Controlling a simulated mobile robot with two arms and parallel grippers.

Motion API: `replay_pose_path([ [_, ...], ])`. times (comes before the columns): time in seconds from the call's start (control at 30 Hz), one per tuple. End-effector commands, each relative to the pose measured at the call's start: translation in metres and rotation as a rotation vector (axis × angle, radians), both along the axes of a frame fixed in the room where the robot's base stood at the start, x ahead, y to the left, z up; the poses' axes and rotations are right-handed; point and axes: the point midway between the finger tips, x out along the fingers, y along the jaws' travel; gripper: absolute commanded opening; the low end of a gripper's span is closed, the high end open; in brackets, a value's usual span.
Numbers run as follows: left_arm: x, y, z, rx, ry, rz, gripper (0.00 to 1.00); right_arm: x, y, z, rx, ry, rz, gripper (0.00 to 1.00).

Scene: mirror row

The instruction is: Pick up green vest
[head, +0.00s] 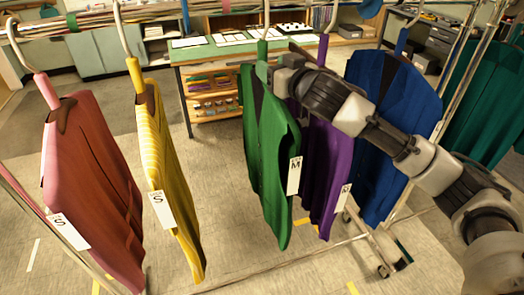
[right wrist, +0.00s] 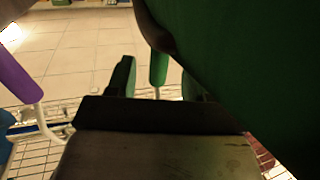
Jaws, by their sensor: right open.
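The green vest (head: 268,150) hangs from the rail on a green hanger (head: 262,50), with a white tag marked M at its right edge. My right gripper (head: 268,70) is at the top of the vest, by the hanger's neck. In the right wrist view my right gripper (right wrist: 157,80) is open, with the green hanger neck (right wrist: 158,68) showing between its two fingers. The green vest (right wrist: 250,60) fills the upper right there. Whether the fingers touch the neck cannot be told. My left gripper is not in view.
A purple garment (head: 325,150) hangs close to the right, partly behind my arm, with a blue one (head: 390,120) beyond. Yellow (head: 172,180) and red (head: 95,180) garments hang to the left, leaving a gap. A green-topped workbench (head: 195,55) stands behind.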

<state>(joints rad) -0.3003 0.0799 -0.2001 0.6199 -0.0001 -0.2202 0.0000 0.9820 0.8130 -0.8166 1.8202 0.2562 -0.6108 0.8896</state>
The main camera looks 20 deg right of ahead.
Motion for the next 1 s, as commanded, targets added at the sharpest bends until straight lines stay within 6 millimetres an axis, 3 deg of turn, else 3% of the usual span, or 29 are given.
replay_pose_path([
  [0.17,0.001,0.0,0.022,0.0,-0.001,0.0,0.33,0.023,0.008,0.009,0.001,0.001,-0.001,0.52],
  [0.3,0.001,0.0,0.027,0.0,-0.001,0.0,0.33,0.039,0.013,0.006,0.0,0.0,0.0,0.52],
  [0.67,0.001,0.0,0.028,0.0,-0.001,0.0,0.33,0.045,0.014,0.003,0.0,0.0,0.0,0.51],
  [1.0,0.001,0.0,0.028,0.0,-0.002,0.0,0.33,0.045,0.014,0.003,0.0,0.0,0.0,0.0],
])
